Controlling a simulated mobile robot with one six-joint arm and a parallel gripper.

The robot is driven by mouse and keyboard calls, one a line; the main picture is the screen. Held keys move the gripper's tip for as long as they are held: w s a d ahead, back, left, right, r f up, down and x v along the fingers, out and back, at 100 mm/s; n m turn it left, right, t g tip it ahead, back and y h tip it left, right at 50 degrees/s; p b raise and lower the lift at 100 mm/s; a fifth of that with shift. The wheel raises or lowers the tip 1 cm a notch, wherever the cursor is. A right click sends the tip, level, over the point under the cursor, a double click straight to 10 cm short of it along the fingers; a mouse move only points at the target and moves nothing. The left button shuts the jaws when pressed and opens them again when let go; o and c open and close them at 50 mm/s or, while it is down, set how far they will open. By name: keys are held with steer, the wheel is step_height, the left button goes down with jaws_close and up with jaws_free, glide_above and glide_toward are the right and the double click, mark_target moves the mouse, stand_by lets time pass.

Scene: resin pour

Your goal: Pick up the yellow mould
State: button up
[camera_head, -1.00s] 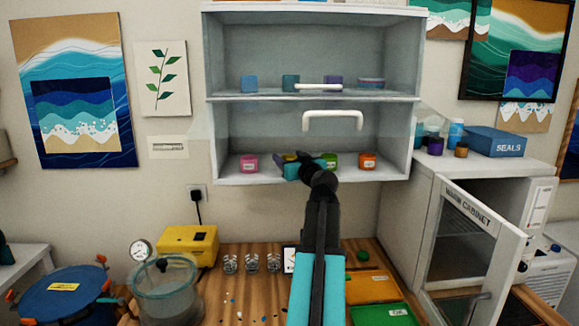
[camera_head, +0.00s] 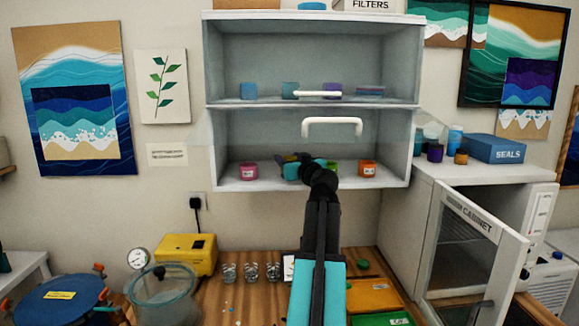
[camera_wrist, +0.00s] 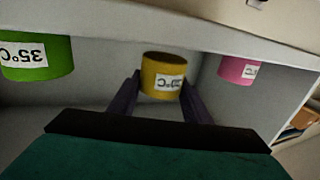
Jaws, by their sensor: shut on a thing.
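The yellow mould (camera_wrist: 163,80) is a short round cup with a white label, seen in the middle of the wrist view. My gripper (camera_wrist: 160,92) has a dark finger on each side of it and is shut on it. In the head view my gripper (camera_head: 296,160) reaches into the lower shelf of the wall cabinet. The teal gripper body and my arm hide most of the mould there. I cannot tell whether the mould is lifted off the shelf.
A pink mould (camera_head: 249,171) stands left of my gripper. A green mould (camera_head: 332,165) and an orange mould (camera_head: 367,169) stand to its right. The middle shelf edge (camera_head: 250,103) is above, with a white handle (camera_head: 332,126) in front. The workbench is below.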

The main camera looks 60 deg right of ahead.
steer(key=shift+r, duration=0.6)
steer(key=s+d+r+b+v, duration=0.1)
steer(key=b+v, duration=0.4)
steer(key=v, duration=1)
steer(key=shift+s+d+r, duration=0.35)
steer(key=shift+s+r, duration=0.05)
steer(key=shift+s, duration=0.25)
